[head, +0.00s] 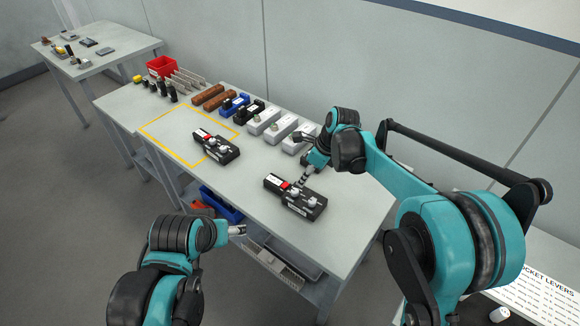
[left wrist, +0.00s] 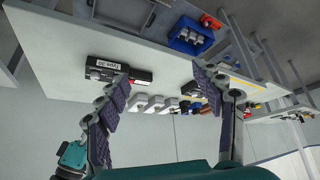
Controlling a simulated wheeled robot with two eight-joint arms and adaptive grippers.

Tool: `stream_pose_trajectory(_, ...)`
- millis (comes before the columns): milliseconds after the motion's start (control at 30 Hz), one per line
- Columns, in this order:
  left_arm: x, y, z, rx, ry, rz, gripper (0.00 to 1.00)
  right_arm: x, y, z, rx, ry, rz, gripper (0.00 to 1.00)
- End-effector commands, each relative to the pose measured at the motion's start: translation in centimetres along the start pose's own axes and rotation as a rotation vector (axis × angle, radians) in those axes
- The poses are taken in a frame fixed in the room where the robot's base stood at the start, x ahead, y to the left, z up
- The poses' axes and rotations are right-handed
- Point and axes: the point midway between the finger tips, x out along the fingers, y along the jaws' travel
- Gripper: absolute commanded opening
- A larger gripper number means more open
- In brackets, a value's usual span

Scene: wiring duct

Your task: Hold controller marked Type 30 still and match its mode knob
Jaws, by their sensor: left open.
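A black controller (head: 295,198) with a red patch and pale knobs lies on the bench near its front edge. A second, similar controller (head: 217,147) lies farther left, partly inside a yellow outline. My right gripper (head: 302,179) reaches down at the rear of the nearer controller; its fingers are too small to tell open from shut, or whether they touch. My left gripper (head: 238,230) is open and empty, off the front edge; its spread fingers fill the left wrist view (left wrist: 160,88).
Grey-white boxes (head: 263,121), blue and black holders (head: 235,104), brown blocks (head: 207,96) and a red bin (head: 161,67) line the back of the bench. A blue bin (head: 222,207) sits below the front edge. The bench's right end is mostly clear.

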Motion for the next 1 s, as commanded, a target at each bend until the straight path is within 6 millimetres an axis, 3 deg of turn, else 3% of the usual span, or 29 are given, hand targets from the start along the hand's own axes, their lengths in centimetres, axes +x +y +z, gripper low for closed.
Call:
stream_pose_trajectory(267, 1.5, 2.0, -7.5, -0.19, -0.123, -0.008, 0.67, -0.1, 0.0, 0.0, -0.001, 0.0, -0.001, 0.34)
stream_pose_trajectory(467, 4.4, 3.7, -12.2, -0.331, -0.212, -0.034, 0.67, -0.1, 0.0, 0.0, -0.001, 0.0, -0.002, 0.34)
stream_pose_trajectory(700, 9.5, 6.0, -16.6, -0.496, -0.313, -0.088, 0.67, -0.1, -0.1, -0.1, -0.002, 0.0, -0.002, 0.34)
stream_pose_trajectory(1000, 17.9, 9.0, -19.7, -0.695, -0.426, -0.186, 0.67, -0.1, -0.1, -0.1, -0.002, 0.0, -0.002, 0.34)
